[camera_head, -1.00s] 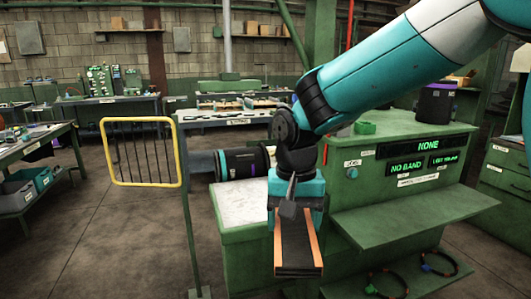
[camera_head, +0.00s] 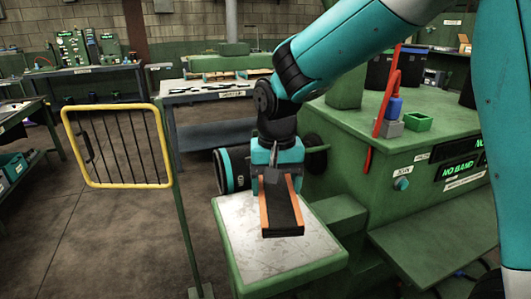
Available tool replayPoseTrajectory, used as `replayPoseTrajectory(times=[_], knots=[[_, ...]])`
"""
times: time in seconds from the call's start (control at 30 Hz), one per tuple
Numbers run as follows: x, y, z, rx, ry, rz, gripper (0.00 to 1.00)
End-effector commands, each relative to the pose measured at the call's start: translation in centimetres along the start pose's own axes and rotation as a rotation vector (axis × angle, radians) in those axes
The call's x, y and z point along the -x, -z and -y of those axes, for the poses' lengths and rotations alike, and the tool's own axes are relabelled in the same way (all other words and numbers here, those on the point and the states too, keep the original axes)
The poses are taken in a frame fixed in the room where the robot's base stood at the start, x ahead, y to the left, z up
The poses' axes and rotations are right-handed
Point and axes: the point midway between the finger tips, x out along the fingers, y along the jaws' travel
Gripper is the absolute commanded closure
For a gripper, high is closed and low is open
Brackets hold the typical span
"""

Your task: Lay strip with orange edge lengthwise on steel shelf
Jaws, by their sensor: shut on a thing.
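My gripper (camera_head: 272,172) is shut on the strip with orange edges (camera_head: 283,210), a dark band with an orange line along each long side. The strip hangs from the jaws and slopes toward the camera. It appears in front of and over the steel shelf (camera_head: 245,258), a pale scuffed metal plate on a green stand. I cannot tell whether the strip's lower end touches the plate. The jaw tips are mostly hidden by the gripper body and the strip.
A yellow-framed gate (camera_head: 118,145) on a green post stands at left. The green machine (camera_head: 400,190) with lit signs, a red lever (camera_head: 383,100) and a small green box (camera_head: 418,122) is at right. Open floor lies at left.

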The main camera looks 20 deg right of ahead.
Motion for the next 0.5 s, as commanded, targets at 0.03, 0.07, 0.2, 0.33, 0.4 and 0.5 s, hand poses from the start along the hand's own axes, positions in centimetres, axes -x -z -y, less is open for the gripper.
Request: replayPoseTrajectory(times=[0.03, 0.07, 0.2, 0.33, 0.4, 0.5], knots=[[1.8, 0.6, 0.1, 0.021, -0.003, 0.006, 0.51], [2.0, 1.0, 0.2, 0.037, -0.004, 0.007, 0.51], [2.4, 2.5, 0.4, 0.121, -0.004, 0.008, 0.51], [2.1, 3.5, 0.5, 0.194, -0.003, 0.006, 0.51], [1.9, 3.8, 0.5, 0.225, -0.002, 0.005, 0.51], [1.4, 4.0, 0.5, 0.259, -0.002, 0.004, 0.51]])
